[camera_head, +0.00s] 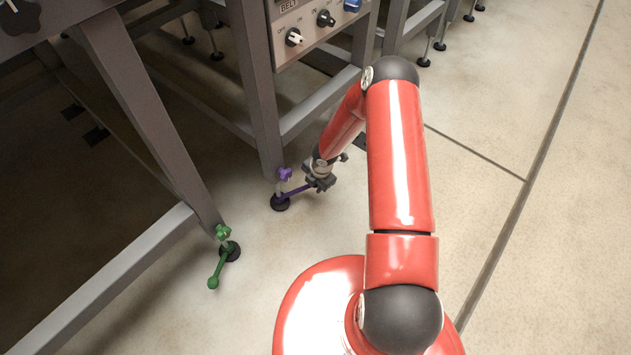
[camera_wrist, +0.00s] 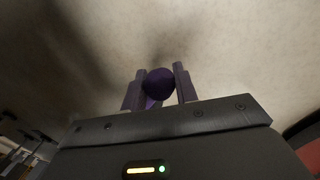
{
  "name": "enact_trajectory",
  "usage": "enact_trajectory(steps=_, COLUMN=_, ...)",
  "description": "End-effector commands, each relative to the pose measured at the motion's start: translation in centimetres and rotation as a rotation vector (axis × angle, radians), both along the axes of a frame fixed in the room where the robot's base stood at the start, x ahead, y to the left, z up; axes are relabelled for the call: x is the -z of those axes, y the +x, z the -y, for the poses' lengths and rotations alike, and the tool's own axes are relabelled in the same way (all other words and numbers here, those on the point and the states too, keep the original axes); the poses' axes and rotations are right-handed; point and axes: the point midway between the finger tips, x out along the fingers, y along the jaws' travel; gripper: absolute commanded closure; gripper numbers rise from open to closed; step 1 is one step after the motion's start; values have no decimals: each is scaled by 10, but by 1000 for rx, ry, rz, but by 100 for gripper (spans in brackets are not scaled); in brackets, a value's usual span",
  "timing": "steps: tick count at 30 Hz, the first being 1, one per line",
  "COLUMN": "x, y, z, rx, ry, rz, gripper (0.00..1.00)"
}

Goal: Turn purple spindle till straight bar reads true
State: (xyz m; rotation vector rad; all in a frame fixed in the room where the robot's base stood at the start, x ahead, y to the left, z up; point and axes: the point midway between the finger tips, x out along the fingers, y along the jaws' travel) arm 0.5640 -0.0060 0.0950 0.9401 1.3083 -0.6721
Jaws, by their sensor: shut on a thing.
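The purple spindle (camera_head: 285,175) stands at the foot of a grey machine leg, above a black round foot pad (camera_head: 280,203). A purple handle bar (camera_head: 296,192) runs from it to the right, towards my gripper (camera_head: 318,183). In the wrist view, my gripper (camera_wrist: 160,88) is shut on the handle's round purple knob (camera_wrist: 159,82), with one finger on each side. The knob's end is hidden by the gripper in the head view. I cannot make out the straight bar in either view.
A green spindle (camera_head: 223,232) with a green handle (camera_head: 213,282) stands at another leg, lower left. A control panel with knobs (camera_head: 310,25) is above the purple spindle. Grey frame beams (camera_head: 320,104) run close by. The floor on the right (camera_head: 560,230) is clear.

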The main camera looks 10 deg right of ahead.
Motion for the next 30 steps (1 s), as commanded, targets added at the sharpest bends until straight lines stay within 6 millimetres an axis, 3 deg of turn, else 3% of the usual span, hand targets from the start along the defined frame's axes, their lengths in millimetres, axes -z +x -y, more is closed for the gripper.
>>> enact_trajectory(steps=12, x=0, y=0, z=-1, rx=-56, ry=1, rz=1, gripper=100)
enact_trajectory(steps=13, x=0, y=0, z=-1, rx=-56, ry=1, rz=1, gripper=68)
enact_trajectory(steps=17, x=0, y=0, z=0, rx=-55, ry=1, rz=1, gripper=51)
enact_trajectory(steps=26, x=-2, y=0, z=0, rx=-54, ry=0, rz=1, gripper=49)
enact_trajectory(steps=30, x=-17, y=-2, z=2, rx=-52, ry=0, rz=1, gripper=49)
